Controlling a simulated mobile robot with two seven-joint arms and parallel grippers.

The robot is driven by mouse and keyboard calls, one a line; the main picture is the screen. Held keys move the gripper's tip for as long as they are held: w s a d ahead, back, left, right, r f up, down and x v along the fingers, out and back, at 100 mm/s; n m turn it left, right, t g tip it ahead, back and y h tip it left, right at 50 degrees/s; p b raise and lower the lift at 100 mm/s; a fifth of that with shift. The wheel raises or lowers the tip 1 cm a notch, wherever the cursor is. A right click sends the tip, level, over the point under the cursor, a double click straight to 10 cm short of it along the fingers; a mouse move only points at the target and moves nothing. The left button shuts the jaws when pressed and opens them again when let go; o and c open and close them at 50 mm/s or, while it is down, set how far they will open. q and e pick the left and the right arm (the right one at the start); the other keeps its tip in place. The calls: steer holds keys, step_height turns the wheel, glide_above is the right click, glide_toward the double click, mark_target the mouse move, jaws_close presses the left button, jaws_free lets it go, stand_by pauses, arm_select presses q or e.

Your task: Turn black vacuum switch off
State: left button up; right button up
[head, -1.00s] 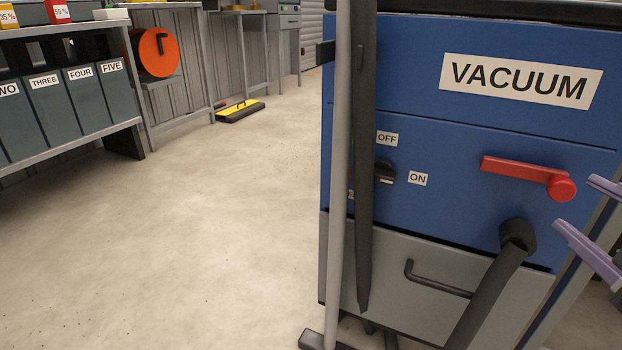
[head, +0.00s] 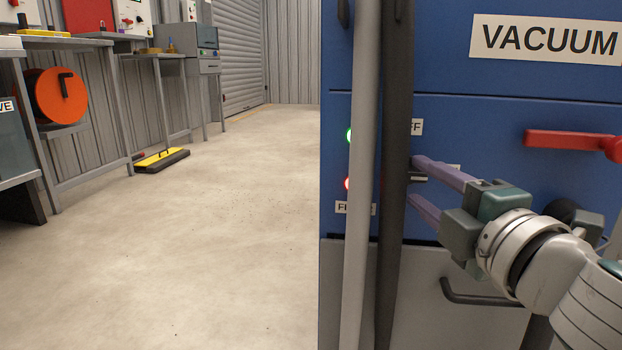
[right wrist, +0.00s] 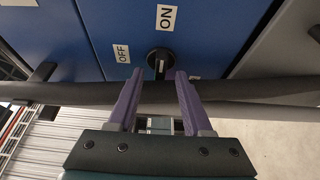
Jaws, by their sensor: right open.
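The blue vacuum cabinet (head: 470,60) stands at the right in the head view. Its black switch knob (right wrist: 160,57) shows in the right wrist view, between the OFF label (right wrist: 122,53) on the left and the ON label (right wrist: 166,17) above. The knob's white mark lies along the direction of ON. My left gripper is out of view.
A grey pole (head: 361,200) and a dark hose (head: 395,200) run upright close to the fingertips. A red handle (head: 570,140) is above my right wrist, a dark bar handle (head: 480,295) below.

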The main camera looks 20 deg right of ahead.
mark_target(407, 174)
steer(key=shift+w+d, duration=0.2)
steer(key=shift+w, duration=0.9)
jaws_close()
